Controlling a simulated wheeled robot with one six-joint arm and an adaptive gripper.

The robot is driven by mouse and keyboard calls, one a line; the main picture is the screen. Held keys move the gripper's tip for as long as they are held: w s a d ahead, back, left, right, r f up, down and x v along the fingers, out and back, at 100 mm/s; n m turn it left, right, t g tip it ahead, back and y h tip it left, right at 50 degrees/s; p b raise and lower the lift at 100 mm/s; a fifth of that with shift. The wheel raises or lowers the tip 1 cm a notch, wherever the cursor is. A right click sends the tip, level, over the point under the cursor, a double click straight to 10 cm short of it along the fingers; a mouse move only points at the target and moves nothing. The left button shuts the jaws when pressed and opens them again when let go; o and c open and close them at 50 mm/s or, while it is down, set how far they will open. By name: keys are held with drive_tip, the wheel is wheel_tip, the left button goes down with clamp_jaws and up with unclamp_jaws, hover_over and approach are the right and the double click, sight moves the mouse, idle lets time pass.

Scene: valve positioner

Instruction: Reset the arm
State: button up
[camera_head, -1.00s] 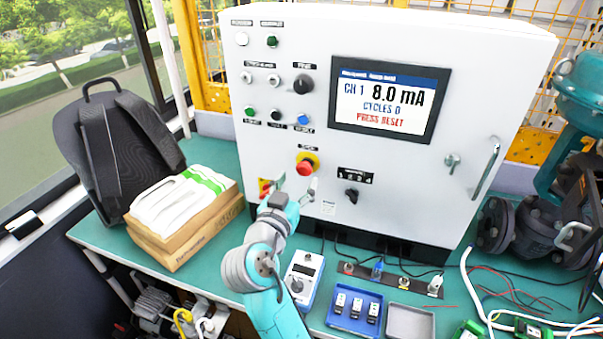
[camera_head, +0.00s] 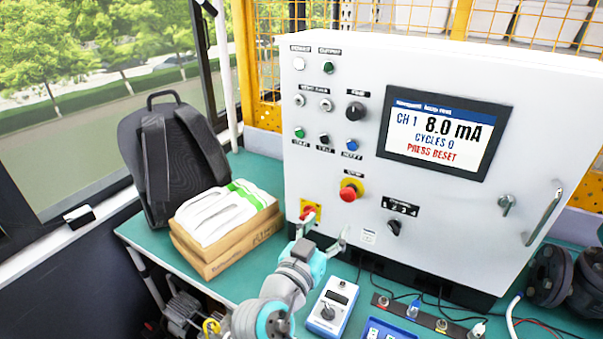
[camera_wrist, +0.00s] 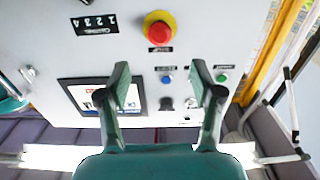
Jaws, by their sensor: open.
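My gripper (camera_head: 322,232) is open and empty in front of the lower left of the white control cabinet (camera_head: 455,238). In the wrist view its two fingers (camera_wrist: 166,95) stand apart, with the cabinet face beyond them. The cabinet carries a screen (camera_head: 440,135) reading "CH 1 8.0 mA, CYCLES 0, PRESS RESET". A red emergency button on a yellow ring (camera_head: 348,193) sits above and right of my gripper; it also shows in the wrist view (camera_wrist: 159,31). A blue button (camera_head: 351,144) and a green button (camera_head: 299,132) are higher up. My gripper appears apart from the cabinet controls.
A black backpack (camera_head: 170,150) and a carton with white-and-green packs (camera_head: 225,240) stand on the green table at left. A blue-and-white meter (camera_head: 332,307) and a blue tray (camera_head: 385,330) lie in front of the cabinet. A valve body (camera_head: 555,275) stands at right.

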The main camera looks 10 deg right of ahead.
drive_tip(key=s+d+f+n+y, duration=0.1)
drive_tip(key=s+f+n+y, duration=0.1)
drive_tip(key=f, duration=0.3)
drive_tip(key=s+d+f+n+y, duration=0.1)
drive_tip(key=s+f+n, duration=0.1)
drive_tip(key=f, duration=0.3)
drive_tip(key=s+d+f+n+t+y, duration=0.1)
drive_tip(key=s+f+n+y, duration=0.1)
drive_tip(key=f, duration=0.3)
drive_tip(key=shift+s+f+y, duration=0.15)
drive_tip(key=shift+f+y, duration=0.05)
drive_tip(key=shift+y, duration=0.1)
drive_tip(key=s+d+f+n+y, duration=0.1)
drive_tip(key=s+f+y, duration=0.15)
drive_tip(key=s, duration=0.55)
drive_tip(key=s+d+f+n+g+y, duration=0.1)
drive_tip(key=s+f, duration=0.3)
drive_tip(key=s, duration=0.4)
drive_tip(key=s+d+f+n+y, duration=0.15)
drive_tip(key=s+f, duration=0.25)
drive_tip(key=s, duration=0.4)
drive_tip(key=s+r+m, duration=0.2)
drive_tip(key=s+r, duration=0.4)
drive_tip(key=s, duration=0.7)
drive_tip(key=shift+s+d, duration=0.3)
drive_tip(key=shift+s, duration=0.05)
drive_tip(key=shift+r, duration=0.1)
idle(0.4)
